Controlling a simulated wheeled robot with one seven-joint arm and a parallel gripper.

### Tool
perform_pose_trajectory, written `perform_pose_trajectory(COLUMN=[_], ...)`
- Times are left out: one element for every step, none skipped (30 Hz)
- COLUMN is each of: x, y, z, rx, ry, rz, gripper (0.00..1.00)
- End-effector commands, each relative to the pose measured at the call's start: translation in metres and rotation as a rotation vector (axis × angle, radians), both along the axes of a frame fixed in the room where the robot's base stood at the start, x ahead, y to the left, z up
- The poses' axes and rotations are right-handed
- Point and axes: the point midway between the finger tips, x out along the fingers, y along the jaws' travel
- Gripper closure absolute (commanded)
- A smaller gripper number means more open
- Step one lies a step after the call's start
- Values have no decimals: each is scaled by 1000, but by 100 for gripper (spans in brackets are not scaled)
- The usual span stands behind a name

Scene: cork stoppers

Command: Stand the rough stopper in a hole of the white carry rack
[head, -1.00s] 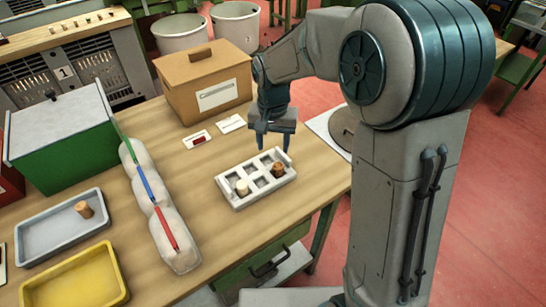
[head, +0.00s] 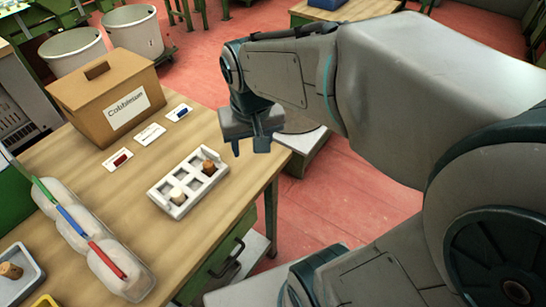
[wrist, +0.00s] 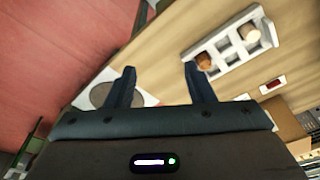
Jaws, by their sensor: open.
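The white carry rack (head: 172,213) stands on the wooden table. A pale stopper (head: 177,194) stands in its near end, and a darker brown stopper (head: 208,167) stands toward its far right end. Its other visible holes are empty. The rack (wrist: 227,30), brown stopper (wrist: 203,61) and pale stopper (wrist: 250,34) also show in the wrist view. Another brown cork stopper (head: 10,270) is in a grey tray (head: 32,286) at lower left. I cannot tell which brown stopper is rough. My gripper (head: 250,148) is open and empty, above and right of the rack, near the table's right edge.
A cardboard box (head: 85,112) stands at the back left, with small cards (head: 149,134) beside it. A clear padded divider (head: 120,272) with coloured strips lies between tray and rack. A round plate (wrist: 101,95) is past the table edge.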

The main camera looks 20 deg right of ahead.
Motion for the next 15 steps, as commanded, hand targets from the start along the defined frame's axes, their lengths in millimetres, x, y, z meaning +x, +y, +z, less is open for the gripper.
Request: perform_pose_trajectory(x=[-16, -23, -33, -39, -44, -50, -54, -57, -61, -62, -64, -65, -65, -65, -65], y=[-9, -12, -16, -19, -22, -24, -26, -27, -28, -29, -29, -29, -30, -30, -30], z=[0, -1, -2, -4, -5, -6, -7, -8, -9, -10, -10, -11, -11, -11, -11], rx=[-2, -4, -5, -7, -8, -10, -11, -12, -13, -13, -14, -14, -14, -14, -14], ry=[-23, -33, -44, -50, -57, -66, -71, -75, -79, -82, -83, -84, -84, -84, -84], rz=[8, 15, 24, 31, 35, 43, 47, 52, 56, 57, 58, 60, 61, 62, 62], gripper=[52, 52, 52, 52, 52, 52, 52, 52, 52, 52, 52, 52, 52, 52, 52])
